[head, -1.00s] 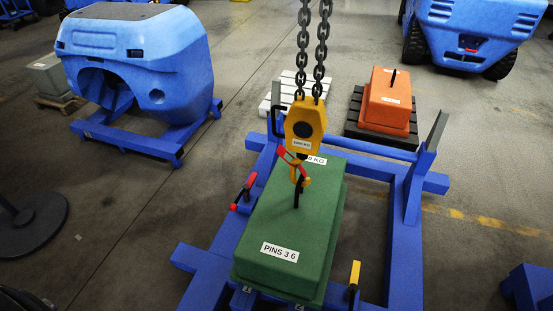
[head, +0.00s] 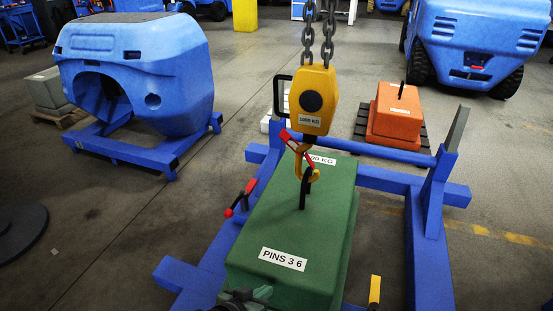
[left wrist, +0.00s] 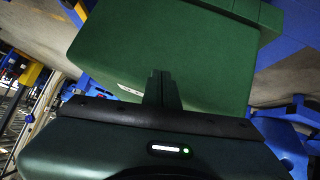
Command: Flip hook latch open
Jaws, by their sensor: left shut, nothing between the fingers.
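The yellow hoist block (head: 311,97) hangs on chains above the green counterweight (head: 312,218). Its yellow hook (head: 314,175) hangs at the black eye (head: 304,191) on top of the weight; the eye appears to pass through the hook. The hook's red latch (head: 290,142) sits at the upper left of the hook, and I cannot tell its exact position. My left gripper (head: 262,293) is low in the head view, in front of the green weight and well below the hook. Its fingers are together and empty in the left wrist view (left wrist: 161,82), close to the weight's side.
A blue frame (head: 426,200) surrounds the weight, with a red-tipped handle (head: 241,198) at left and a yellow-tipped one (head: 375,290) at right. An orange weight (head: 397,114) and a large blue casting (head: 140,60) stand behind. Open floor lies at left.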

